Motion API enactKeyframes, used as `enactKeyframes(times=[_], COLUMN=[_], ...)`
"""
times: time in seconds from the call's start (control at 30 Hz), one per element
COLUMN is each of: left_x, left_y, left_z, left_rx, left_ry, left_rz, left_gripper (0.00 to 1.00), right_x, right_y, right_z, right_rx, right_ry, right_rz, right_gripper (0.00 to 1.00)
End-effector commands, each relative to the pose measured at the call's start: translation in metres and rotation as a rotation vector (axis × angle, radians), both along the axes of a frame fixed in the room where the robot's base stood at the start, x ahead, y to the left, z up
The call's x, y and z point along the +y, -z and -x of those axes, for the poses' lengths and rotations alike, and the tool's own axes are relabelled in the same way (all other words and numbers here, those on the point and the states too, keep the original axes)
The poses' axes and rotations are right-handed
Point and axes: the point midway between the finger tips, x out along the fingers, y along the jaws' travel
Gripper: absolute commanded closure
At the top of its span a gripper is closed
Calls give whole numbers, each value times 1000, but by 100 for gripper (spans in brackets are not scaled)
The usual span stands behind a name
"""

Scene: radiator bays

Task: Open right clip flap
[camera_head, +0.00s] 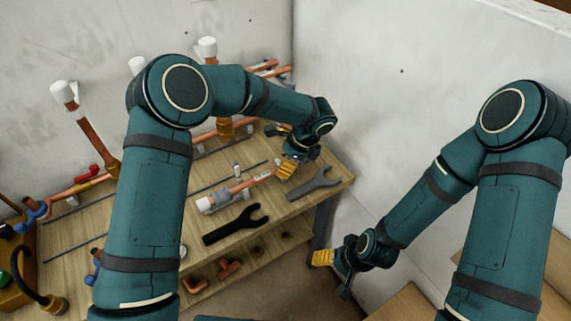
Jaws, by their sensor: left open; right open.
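I cannot clearly make out a clip flap. A copper pipe (243,186) lies on the wooden bench, with a white fitting (206,204) at its left end and a small pale part near its right end. My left gripper (287,170) is open, with yellow fingertips close to the pipe's right end. Whether they touch it I cannot tell, and the gripper hides what lies behind it. My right gripper (322,257) is open and empty, hanging off the bench's right side, away from the pipe.
A black wrench (235,224) and a grey wrench (313,184) lie on the bench (270,208) near its front edge. Upright copper pipes with white caps (64,92) stand at the back. Copper elbows (230,267) sit on a lower shelf. A pale wall (400,90) bounds the right.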

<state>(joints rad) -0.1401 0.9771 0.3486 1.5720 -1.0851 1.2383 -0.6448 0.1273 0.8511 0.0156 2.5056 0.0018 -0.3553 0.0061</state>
Motion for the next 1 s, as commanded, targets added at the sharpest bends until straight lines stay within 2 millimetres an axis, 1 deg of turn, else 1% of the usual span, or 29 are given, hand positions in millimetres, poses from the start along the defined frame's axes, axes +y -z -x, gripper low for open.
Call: enactKeyframes(times=[0.1,0.37,0.4,0.47,0.5,0.53,0.83,1.0], left_x=[2,2,2,2,2,2,2,3], left_y=[5,5,5,5,5,5,5,2], left_z=[0,-1,0,0,0,0,0,-1], left_rx=[-1,-2,-1,-1,-1,-1,2,26], left_ry=[1,1,0,0,0,0,1,-1], left_rz=[0,1,1,1,1,1,2,21], left_gripper=[49,49,53,74,88,99,100,100], right_x=[0,0,0,0,0,0,0,0], right_y=[1,1,1,1,1,1,0,-8], right_z=[0,0,0,0,0,0,0,-2], right_rx=[1,1,1,1,1,1,1,-3], right_ry=[0,0,0,0,0,0,0,2], right_rz=[0,0,0,0,0,0,0,0], right_gripper=[27,27,27,27,27,27,27,27])
